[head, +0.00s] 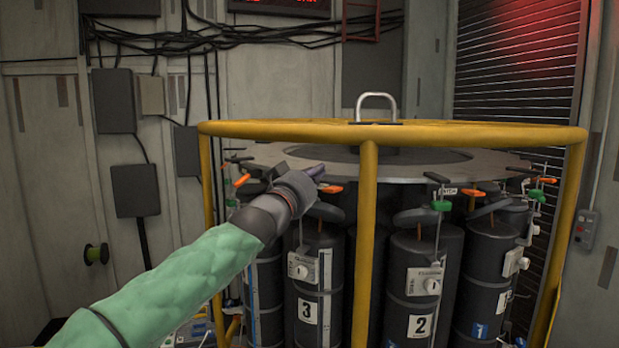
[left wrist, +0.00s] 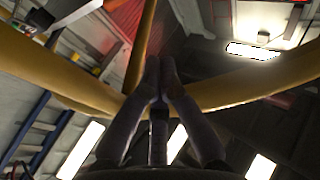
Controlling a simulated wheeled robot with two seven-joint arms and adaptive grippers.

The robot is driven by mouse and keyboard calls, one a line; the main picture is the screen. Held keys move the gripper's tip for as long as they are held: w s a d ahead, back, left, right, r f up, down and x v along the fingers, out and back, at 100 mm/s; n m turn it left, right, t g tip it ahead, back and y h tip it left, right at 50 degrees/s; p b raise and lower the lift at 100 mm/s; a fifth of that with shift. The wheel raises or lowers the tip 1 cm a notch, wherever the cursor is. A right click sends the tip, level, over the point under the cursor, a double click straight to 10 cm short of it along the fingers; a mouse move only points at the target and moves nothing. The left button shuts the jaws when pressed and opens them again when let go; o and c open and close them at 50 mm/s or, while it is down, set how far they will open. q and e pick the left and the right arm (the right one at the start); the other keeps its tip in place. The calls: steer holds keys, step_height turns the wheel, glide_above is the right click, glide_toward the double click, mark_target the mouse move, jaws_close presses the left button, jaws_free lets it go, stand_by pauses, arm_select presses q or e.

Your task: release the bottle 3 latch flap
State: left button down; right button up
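Bottle 3 (head: 308,280) is a black cylinder with a white "3" label, standing upright in the rosette under the yellow ring. An orange flap (head: 331,189) shows at the grey plate's edge above it, just right of and below my left gripper's tip. My left gripper (head: 316,171) reaches in from the left over the top of bottle 3. In the left wrist view its two dark fingers (left wrist: 160,68) meet at the tips, with nothing seen between them. I cannot tell whether it touches the flap. The gripper hides part of the latch area. My right gripper is not in view.
The yellow ring (head: 480,133) and its front post (head: 366,240) stand close to the right of my left gripper. Bottle 2 (head: 420,285) has a green flap (head: 441,205). Another orange flap (head: 242,180) lies left of the gripper. Open floor is not visible.

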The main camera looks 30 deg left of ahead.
mark_target(326, 189)
arm_select(q)
steer(key=x, duration=0.2)
steer(key=p+x, duration=0.1)
steer(key=x, duration=0.2)
steer(key=shift+w+a+f, duration=0.1)
steer(key=shift+w+f, duration=0.1)
steer(key=f, duration=0.1)
steer(key=f+b, duration=0.1)
steer(key=f, duration=0.2)
steer(key=shift+s, duration=0.35)
steer(key=shift+s+b, duration=0.15)
steer(key=shift+b, duration=0.15)
